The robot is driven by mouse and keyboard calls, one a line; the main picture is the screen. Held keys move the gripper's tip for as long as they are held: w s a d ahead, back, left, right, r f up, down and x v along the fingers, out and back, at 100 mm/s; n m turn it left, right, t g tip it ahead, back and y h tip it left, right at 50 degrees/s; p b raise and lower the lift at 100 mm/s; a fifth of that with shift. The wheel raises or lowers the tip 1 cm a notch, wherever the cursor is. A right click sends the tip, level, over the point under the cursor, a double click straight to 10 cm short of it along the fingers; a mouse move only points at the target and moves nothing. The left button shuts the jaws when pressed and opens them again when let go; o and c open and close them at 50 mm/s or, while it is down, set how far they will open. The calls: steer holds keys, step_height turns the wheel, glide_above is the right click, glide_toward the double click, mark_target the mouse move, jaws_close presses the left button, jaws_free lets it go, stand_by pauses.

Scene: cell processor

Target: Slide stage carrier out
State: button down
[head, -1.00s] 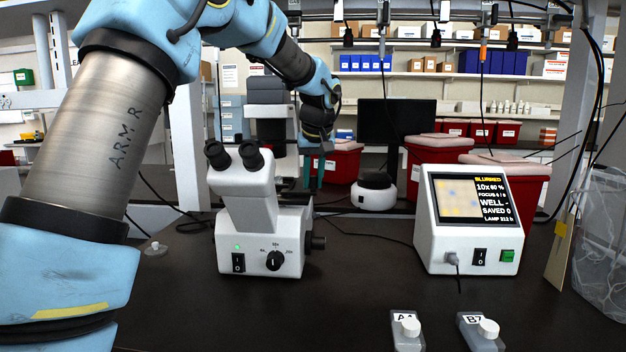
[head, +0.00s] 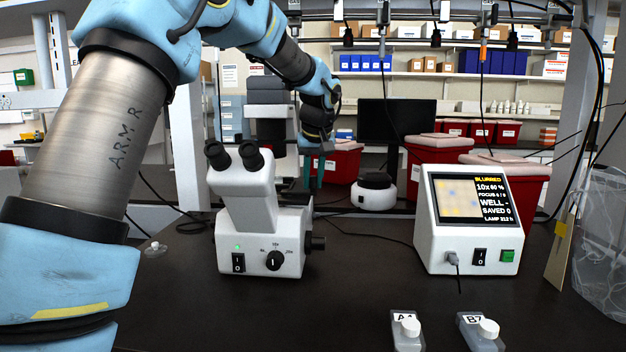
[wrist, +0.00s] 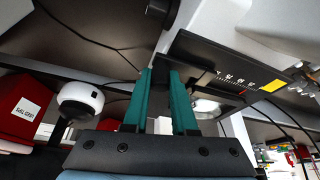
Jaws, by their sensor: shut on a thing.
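The white microscope (head: 262,225) stands on the dark bench, left of centre in the head view, eyepieces toward me. In the wrist view its black stage carrier (wrist: 222,62) shows as a flat dark plate with a white scale and a yellow label. My gripper (wrist: 162,75) has teal fingers at the carrier's left end, shut on a dark part of it; the exact contact is hard to see. In the head view my gripper (head: 315,172) is behind and right of the microscope's eyepiece head, which hides most of the stage.
A white display unit (head: 468,220) reads BLURRED and stands to the right. Two small knobbed pieces (head: 407,328) lie at the front. A round white device (head: 374,192) and red bins (head: 440,153) stand behind. Bench between microscope and display is clear except for a cable.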

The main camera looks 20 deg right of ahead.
steer(key=s+d+p, duration=0.1)
steer(key=s+d, duration=0.5)
steer(key=d, duration=0.6)
steer(key=shift+s+d+p, duration=0.25)
steer(key=shift+s+p, duration=0.15)
steer(key=c, duration=0.7)
jaws_free()
steer(key=b+v, duration=0.2)
steer(key=v, duration=0.9)
steer(key=shift+s+a+f, duration=0.1)
